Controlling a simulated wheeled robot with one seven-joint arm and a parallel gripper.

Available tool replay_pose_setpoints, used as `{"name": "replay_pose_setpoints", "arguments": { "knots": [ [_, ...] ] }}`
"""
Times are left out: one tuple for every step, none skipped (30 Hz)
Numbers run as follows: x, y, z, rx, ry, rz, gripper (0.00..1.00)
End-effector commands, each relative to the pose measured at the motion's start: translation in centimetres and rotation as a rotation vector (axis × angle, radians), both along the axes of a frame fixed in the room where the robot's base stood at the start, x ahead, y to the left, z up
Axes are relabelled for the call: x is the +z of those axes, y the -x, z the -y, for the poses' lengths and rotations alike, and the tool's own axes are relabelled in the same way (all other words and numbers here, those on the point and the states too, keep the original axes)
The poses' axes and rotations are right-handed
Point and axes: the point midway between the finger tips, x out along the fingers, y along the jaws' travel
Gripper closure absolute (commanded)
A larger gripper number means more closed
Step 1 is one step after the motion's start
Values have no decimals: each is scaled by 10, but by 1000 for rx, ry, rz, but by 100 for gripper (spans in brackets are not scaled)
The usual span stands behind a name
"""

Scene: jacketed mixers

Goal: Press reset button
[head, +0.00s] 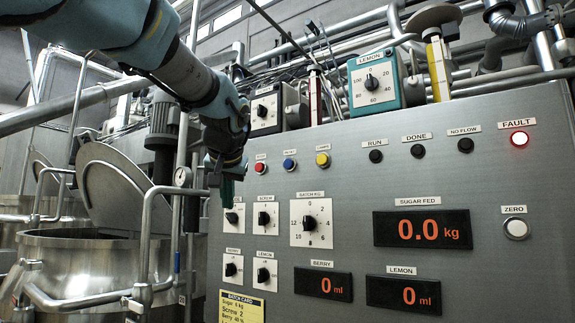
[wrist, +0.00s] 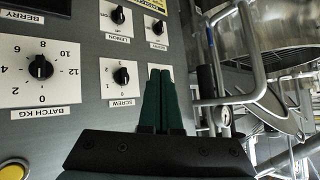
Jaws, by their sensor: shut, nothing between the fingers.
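A row of three push buttons sits on the grey panel in the head view: a red one (head: 260,168), a blue one (head: 290,164) and a yellow one (head: 322,159). The labels above them are too small to read surely, so I cannot tell which is reset. My gripper (head: 227,203) is shut and empty, at the panel's left edge, below and left of the red button. In the wrist view the shut green fingers (wrist: 160,72) show beside the screw dial (wrist: 121,76). Part of the yellow button (wrist: 14,171) shows at the lower left there.
The fault lamp (head: 519,139) is lit red. The sugar display (head: 422,228) reads 0.0 kg. Knobs such as the batch dial (head: 310,222) stick out below the buttons. A white zero button (head: 515,228) is at the right. A steel mixer (head: 90,262) with rails stands left.

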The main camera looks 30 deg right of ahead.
Motion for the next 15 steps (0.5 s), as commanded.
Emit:
{"name": "replay_pose_setpoints", "arguments": {
  "knots": [
    [26,9,13,-17,15,40,100],
    [39,15,20,-27,22,60,100],
    [54,21,27,-37,31,84,100],
    [64,26,32,-44,36,99,100],
    [73,31,36,-49,43,112,100],
    [83,37,41,-56,50,128,100],
    [90,40,44,-60,54,137,100],
    [95,43,46,-64,57,146,100],
    [101,47,49,-68,61,155,100],
    [104,49,51,-70,63,159,100],
    [106,50,51,-71,64,163,100],
    [109,51,52,-73,66,166,100],
    [109,52,53,-73,67,167,100],
    [110,52,53,-73,67,168,100],
    [110,52,53,-73,67,168,100]
  ]
}}
